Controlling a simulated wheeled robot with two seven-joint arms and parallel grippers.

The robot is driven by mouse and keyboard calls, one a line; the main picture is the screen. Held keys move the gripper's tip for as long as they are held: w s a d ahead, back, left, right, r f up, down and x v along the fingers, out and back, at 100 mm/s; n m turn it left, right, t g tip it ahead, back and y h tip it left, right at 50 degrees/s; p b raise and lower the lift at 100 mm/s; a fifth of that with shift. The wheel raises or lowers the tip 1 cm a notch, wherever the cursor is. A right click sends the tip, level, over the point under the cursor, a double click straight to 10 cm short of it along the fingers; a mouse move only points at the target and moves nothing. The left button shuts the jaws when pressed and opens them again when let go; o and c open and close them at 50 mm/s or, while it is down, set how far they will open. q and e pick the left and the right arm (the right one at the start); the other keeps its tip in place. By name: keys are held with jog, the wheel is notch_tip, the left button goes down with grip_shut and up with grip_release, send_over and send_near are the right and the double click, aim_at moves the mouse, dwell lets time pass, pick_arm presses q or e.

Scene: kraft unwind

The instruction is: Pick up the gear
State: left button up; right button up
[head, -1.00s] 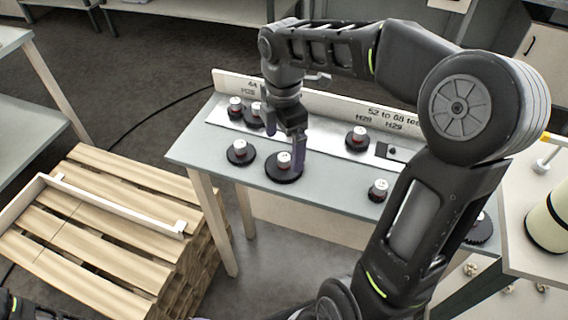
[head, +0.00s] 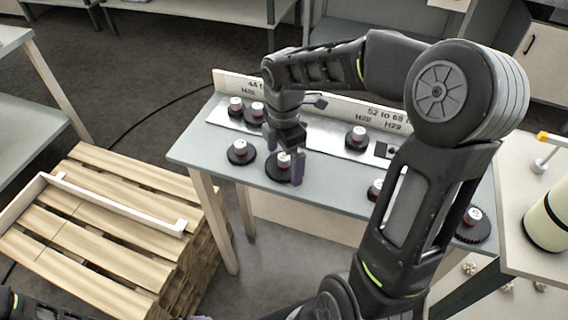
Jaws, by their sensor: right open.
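Several dark round gears with red-and-white hubs stand on a grey table. My right gripper (head: 287,163) is open and points down at the gear (head: 283,175) near the table's front edge. A purple finger is at the right of this gear's hub, and the gripper partly hides the gear. I cannot tell whether the fingers touch it. Other gears are the front-left one (head: 240,153), two at the back left (head: 236,109) (head: 256,115), one at the middle right (head: 357,140), one partly behind my arm (head: 375,190) and a toothed one at the right (head: 473,226).
The grey table (head: 210,146) has a lettered white board (head: 330,104) along its back. A stack of wooden pallets (head: 110,220) stands at the left, with a white bar on top. Another table with a pale cylinder (head: 548,222) adjoins at the right.

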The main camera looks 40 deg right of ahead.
jog(key=shift+c, duration=0.6)
jog(key=c, duration=1.8)
